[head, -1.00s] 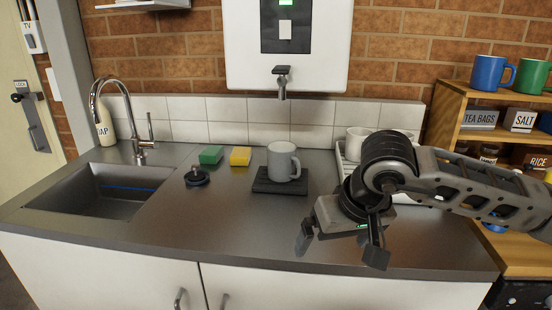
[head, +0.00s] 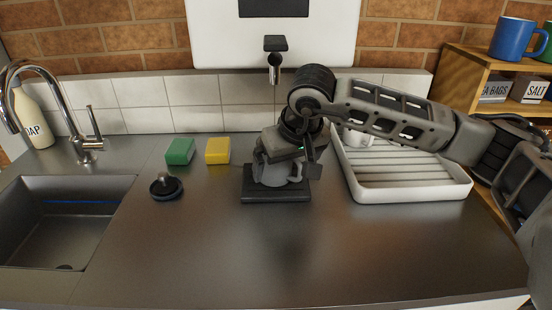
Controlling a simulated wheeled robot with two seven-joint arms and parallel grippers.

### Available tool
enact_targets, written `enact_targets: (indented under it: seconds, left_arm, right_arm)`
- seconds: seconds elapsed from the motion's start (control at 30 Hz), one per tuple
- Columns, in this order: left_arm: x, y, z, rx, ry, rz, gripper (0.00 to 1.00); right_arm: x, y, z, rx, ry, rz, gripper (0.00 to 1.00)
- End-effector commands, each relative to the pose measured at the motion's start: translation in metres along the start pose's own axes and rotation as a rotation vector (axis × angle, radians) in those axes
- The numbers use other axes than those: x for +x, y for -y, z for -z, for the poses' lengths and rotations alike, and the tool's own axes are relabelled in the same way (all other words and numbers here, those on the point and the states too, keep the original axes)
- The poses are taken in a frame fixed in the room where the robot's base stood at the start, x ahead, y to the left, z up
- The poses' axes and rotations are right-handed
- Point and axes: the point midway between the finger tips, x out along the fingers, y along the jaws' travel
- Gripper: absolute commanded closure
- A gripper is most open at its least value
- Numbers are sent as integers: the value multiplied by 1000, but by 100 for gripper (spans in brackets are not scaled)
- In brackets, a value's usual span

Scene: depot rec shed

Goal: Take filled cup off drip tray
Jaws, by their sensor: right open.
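A grey cup (head: 271,174) stands upright on the black drip tray (head: 275,197), below the tap of the wall-mounted dispenser (head: 275,60). My right gripper (head: 287,170) is at the cup from above and behind, its jaws open around or beside its upper part; I cannot tell which. The gripper hides the cup's rim and inside, so its contents do not show. My left gripper is not in view.
A white draining rack (head: 410,193) holding a white cup (head: 358,138) stands to the right. Green (head: 180,151) and yellow (head: 217,151) sponges and a black sink plug (head: 166,186) lie left of the drip tray. The sink (head: 65,225) is at far left. The front worktop is clear.

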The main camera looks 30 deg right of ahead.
Motion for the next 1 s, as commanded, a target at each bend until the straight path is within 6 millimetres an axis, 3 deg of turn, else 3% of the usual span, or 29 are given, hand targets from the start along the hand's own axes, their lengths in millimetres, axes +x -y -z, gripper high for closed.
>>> enact_targets:
  seconds: [0.17,0.43,0.6,0.8,1.0]
  left_arm:
    - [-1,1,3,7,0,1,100]
    - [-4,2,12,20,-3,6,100]
    - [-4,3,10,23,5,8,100]
    - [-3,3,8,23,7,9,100]
    - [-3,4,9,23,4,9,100]
  right_arm:
    - [4,0,12,1,1,1,2]
    - [19,1,50,1,1,0,2]
    - [32,0,49,-1,1,0,2]
    - [33,0,49,-1,0,0,2]
    - [32,0,49,0,0,0,57]
